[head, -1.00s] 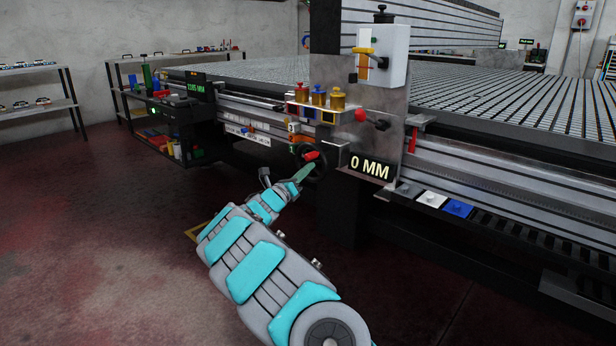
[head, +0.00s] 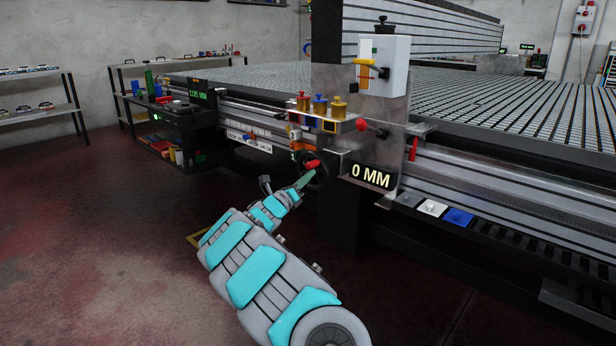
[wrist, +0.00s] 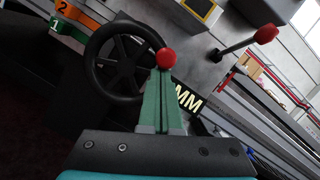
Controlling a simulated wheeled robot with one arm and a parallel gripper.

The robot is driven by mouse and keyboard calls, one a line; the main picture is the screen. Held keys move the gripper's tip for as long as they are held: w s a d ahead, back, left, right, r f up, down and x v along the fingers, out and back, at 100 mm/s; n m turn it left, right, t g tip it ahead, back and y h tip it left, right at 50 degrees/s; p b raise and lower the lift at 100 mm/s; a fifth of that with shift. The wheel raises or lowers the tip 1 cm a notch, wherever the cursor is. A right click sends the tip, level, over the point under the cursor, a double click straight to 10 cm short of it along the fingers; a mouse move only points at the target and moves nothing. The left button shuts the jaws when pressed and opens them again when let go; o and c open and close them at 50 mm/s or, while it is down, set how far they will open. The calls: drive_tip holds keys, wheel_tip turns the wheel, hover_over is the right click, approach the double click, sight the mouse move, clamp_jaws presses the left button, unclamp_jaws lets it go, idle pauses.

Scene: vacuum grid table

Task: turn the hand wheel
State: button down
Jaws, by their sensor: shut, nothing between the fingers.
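The hand wheel (wrist: 122,62) is a black spoked wheel on the front of the vacuum grid table. In the head view the wheel (head: 320,167) is small and partly hidden by my gripper. A red knob (wrist: 166,58) shows right at my fingertips, at the right side of the rim. My gripper (wrist: 162,80) has green tapered fingers closed together, with the knob directly beyond their tips. I cannot tell whether the tips touch it. In the head view my gripper (head: 306,178) reaches up to the wheel from the lower left. A display (head: 373,176) beside the wheel reads 0 MM.
A red-tipped lever (wrist: 264,34) sticks out right of the wheel. Orange and green plates numbered 2 and 1 (wrist: 70,28) are at upper left. A metal bracket plate (head: 385,150) stands behind. The floor (head: 110,270) to the left is open.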

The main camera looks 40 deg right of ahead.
drive_tip(key=shift+w+r+p, duration=0.15)
drive_tip(key=shift+r+p, duration=0.25)
drive_tip(key=shift+p, duration=0.2)
drive_tip(key=shift+w+r+p, duration=0.6)
drive_tip(key=shift+r+p, duration=0.15)
drive_tip(key=shift+p, duration=0.05)
drive_tip(key=shift+w+a+r, duration=0.1)
drive_tip(key=shift+w+r, duration=0.05)
drive_tip(key=shift+w, duration=0.1)
idle(1.1)
idle(0.3)
